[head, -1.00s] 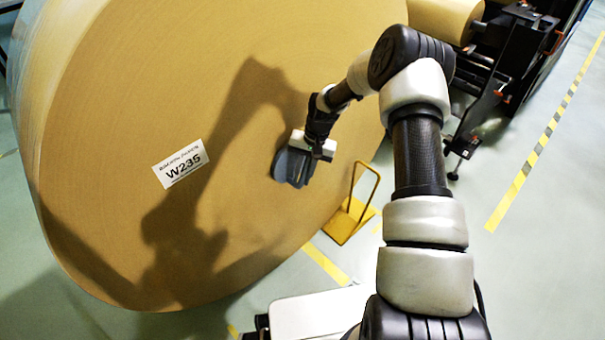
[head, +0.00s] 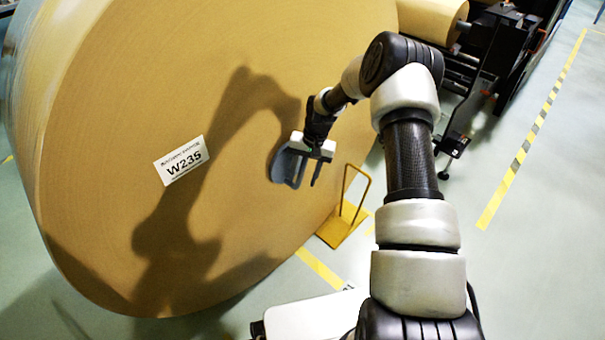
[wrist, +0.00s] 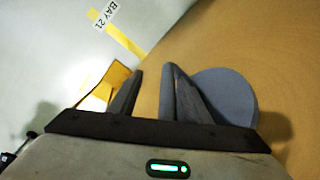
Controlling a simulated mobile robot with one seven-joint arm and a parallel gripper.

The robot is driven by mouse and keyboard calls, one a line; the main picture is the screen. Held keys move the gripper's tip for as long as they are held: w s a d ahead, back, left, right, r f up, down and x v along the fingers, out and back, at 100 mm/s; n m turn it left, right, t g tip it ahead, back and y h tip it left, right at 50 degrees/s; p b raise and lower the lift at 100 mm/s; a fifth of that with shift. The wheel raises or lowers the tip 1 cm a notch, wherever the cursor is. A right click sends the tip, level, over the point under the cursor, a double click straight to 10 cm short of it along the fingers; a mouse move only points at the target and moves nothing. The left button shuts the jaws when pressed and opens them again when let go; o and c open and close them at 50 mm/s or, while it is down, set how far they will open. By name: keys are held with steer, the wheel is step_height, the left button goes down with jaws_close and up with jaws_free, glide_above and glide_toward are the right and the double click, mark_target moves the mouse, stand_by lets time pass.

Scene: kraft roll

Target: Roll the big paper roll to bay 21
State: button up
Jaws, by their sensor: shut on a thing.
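The big tan paper roll (head: 95,175) fills the left of the head view, standing on its rim with its flat end facing me. A white label reading W235 (head: 181,161) is on that face. My gripper (head: 307,172) is at the face, right of the label, shut on a grey piece with a round disc (head: 281,166). In the wrist view the disc (wrist: 228,95) lies beside the right finger, against the tan roll face (wrist: 255,45). How the fingers grip it is hard to see. A BAY 21 sign (wrist: 106,14) lies on the floor in the wrist view.
A yellow chock with a loop handle (head: 343,229) stands on the floor by the roll's lower right edge. A dark machine (head: 485,90) holding a smaller roll (head: 430,18) stands at upper right. The floor at far right is clear.

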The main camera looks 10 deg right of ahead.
steer(key=shift+t, duration=0.5)
steer(key=w+d, duration=0.1)
steer(key=w+d+r, duration=0.1)
steer(key=d, duration=0.1)
steer(key=shift+w+d+r, duration=0.1)
steer(key=shift+w+r, duration=0.05)
steer(key=shift+w, duration=0.2)
steer(key=s+r+g+p, duration=0.1)
steer(key=s+r+p, duration=0.2)
steer(key=r, duration=1.3)
steer(key=shift+p, duration=0.45)
steer(key=shift+f, duration=0.1)
